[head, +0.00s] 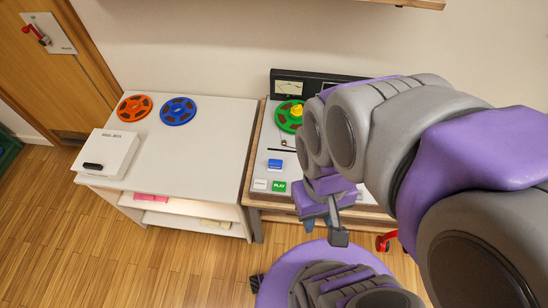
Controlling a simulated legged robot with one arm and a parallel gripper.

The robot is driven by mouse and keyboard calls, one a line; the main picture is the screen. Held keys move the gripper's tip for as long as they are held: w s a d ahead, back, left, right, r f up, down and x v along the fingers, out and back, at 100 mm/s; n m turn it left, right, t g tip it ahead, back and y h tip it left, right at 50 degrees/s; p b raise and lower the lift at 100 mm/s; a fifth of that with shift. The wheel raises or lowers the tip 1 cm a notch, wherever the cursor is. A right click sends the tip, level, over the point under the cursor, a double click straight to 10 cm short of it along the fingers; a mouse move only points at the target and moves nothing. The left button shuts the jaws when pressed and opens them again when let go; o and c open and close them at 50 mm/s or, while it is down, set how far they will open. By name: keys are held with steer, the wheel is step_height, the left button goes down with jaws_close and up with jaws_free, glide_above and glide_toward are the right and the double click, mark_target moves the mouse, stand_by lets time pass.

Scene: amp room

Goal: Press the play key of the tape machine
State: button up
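The tape machine (264,150) stands on a wooden-framed table right of the white shelf unit, partly hidden behind my arm. Its play key (279,187), green with white "PLAY" lettering, is near the front edge. A white key (260,184) sits just left of it, and a blue block-like part (275,164) lies behind. A green reel (284,117) with a yellow piece at its centre is further back. My gripper (324,231) hangs to the right of and in front of the play key, apart from it in the picture. Its finger gap is not clear.
The white shelf unit (205,150) on the left holds an orange reel (134,109), a blue reel (178,111) and a white box (106,152). A red part (384,243) shows low on the right. Open wooden floor (150,260) lies at front left.

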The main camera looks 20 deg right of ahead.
jaws_close()
stand_by(1.4)
